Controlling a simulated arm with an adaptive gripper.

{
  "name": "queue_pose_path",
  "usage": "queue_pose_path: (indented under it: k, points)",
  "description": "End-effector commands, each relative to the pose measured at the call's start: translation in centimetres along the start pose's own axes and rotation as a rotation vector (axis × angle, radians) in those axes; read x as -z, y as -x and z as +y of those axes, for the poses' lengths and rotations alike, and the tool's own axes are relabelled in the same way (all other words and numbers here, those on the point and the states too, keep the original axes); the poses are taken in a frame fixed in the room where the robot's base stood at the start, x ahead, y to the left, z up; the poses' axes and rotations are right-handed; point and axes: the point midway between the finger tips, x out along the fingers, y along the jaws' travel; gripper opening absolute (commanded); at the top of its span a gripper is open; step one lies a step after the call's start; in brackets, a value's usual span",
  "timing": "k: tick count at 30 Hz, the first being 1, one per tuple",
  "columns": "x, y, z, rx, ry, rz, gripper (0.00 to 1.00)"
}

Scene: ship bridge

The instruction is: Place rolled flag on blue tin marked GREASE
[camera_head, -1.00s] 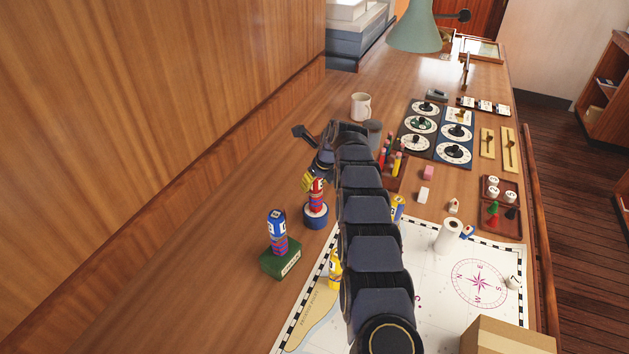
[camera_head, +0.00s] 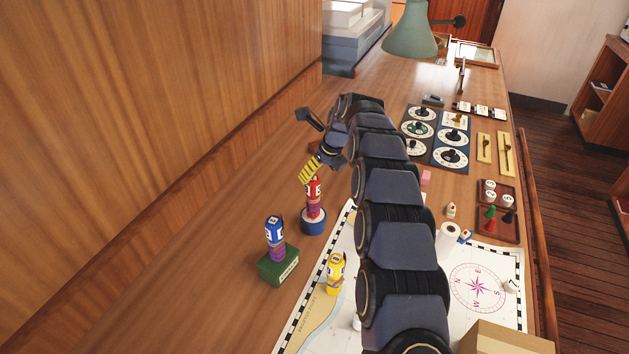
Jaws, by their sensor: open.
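A red rolled flag (camera_head: 314,192) with a white patch and dark bands stands upright on a round blue tin (camera_head: 313,223) on the desk. No GREASE lettering can be read on the tin. My gripper (camera_head: 311,171), with yellow-and-black striped fingers, is just above the red flag's top. It is open with nothing between its fingers; its far side is partly hidden. A blue rolled flag (camera_head: 275,232) stands on a green tin (camera_head: 278,266) to the left. A yellow rolled flag (camera_head: 335,273) stands upright on the chart's left part.
The chart (camera_head: 317,304) covers the front desk. A white roll (camera_head: 448,238), a cardboard box (camera_head: 500,338) and a tray with pegs (camera_head: 502,222) are on the right. Desk left of the tins is clear.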

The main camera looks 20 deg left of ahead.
Motion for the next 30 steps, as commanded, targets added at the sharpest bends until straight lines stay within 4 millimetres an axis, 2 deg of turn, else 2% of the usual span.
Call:
queue_pose_path:
  k: [1,7,18,21,23,26,30]
  points:
    - [-0.1,1.1,-0.1,0.002,0.0,-0.004,0.63]
    - [-0.1,3.7,-0.1,0.004,0.0,-0.005,0.63]
    - [0.0,4.3,0.0,0.001,0.003,0.0,0.63]
    - [0.6,5.2,0.0,-0.006,0.043,0.006,0.63]
    - [1.3,6.5,0.0,-0.014,0.103,0.011,0.63]
    - [3.4,9.7,0.4,-0.036,0.269,0.029,0.63]
    - [8.1,14.9,1.7,-0.081,0.571,0.065,0.63]
